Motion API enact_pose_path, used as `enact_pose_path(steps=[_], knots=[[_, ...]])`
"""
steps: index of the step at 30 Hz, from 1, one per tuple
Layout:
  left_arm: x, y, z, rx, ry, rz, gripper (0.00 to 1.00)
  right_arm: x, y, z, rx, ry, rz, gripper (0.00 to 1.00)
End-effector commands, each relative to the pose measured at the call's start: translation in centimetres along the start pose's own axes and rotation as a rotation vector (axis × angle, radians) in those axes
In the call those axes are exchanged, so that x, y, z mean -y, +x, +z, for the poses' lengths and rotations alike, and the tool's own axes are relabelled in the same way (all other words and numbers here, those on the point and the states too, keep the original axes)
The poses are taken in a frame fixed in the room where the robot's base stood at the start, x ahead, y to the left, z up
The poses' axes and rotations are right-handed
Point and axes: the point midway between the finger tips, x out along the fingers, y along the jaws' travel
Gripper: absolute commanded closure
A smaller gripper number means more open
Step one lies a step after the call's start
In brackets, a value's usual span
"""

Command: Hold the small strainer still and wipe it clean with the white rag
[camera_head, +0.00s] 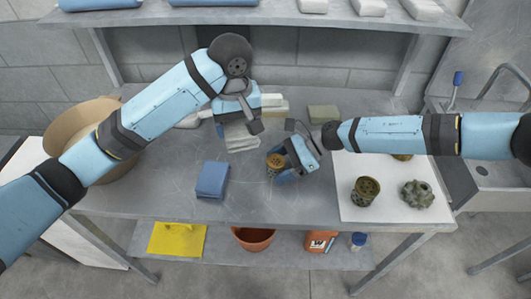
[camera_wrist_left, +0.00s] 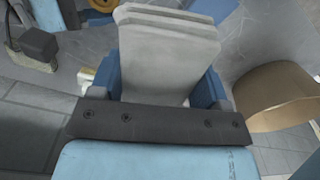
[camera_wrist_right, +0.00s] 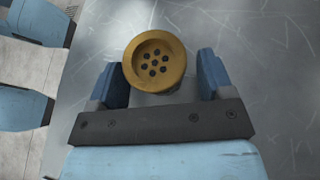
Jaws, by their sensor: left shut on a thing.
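The white rag (camera_head: 241,135) hangs folded from my left gripper (camera_head: 238,112), which is shut on it above the table. It also shows between the blue fingers in the left wrist view (camera_wrist_left: 165,50). The small strainer (camera_head: 276,161) is a round brass-coloured cup with several dark holes in its face. It sits on the grey table, to the lower right of the rag and apart from it. My right gripper (camera_head: 289,165) is open around the strainer. In the right wrist view the strainer (camera_wrist_right: 155,62) lies between the fingers, with a clear gap at the right finger.
A white mat (camera_head: 350,205) at the right bears a dark strainer (camera_head: 365,190) and a lumpy greenish part (camera_head: 417,194). A blue folded cloth (camera_head: 212,179) lies left of the strainer. A large tan bin (camera_head: 75,125) stands far left. The front middle of the table is clear.

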Motion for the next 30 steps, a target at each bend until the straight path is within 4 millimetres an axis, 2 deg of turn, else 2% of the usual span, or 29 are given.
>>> enact_pose_path(steps=[11,14,24,30], knots=[[0.0,0.0,0.0,0.000,0.000,0.000,0.49,0.0,-0.6,0.0,0.000,0.001,-0.001,0.21],[0.0,0.0,0.0,0.000,0.000,0.000,0.49,0.1,-1.9,0.0,0.000,-0.001,-0.003,0.21],[0.0,0.0,0.0,0.000,0.000,0.000,0.49,0.0,-8.9,0.0,0.000,0.001,-0.003,0.21],[0.0,0.0,0.0,0.000,0.000,0.000,0.49,0.0,-11.4,0.0,0.001,0.000,-0.002,0.21]])
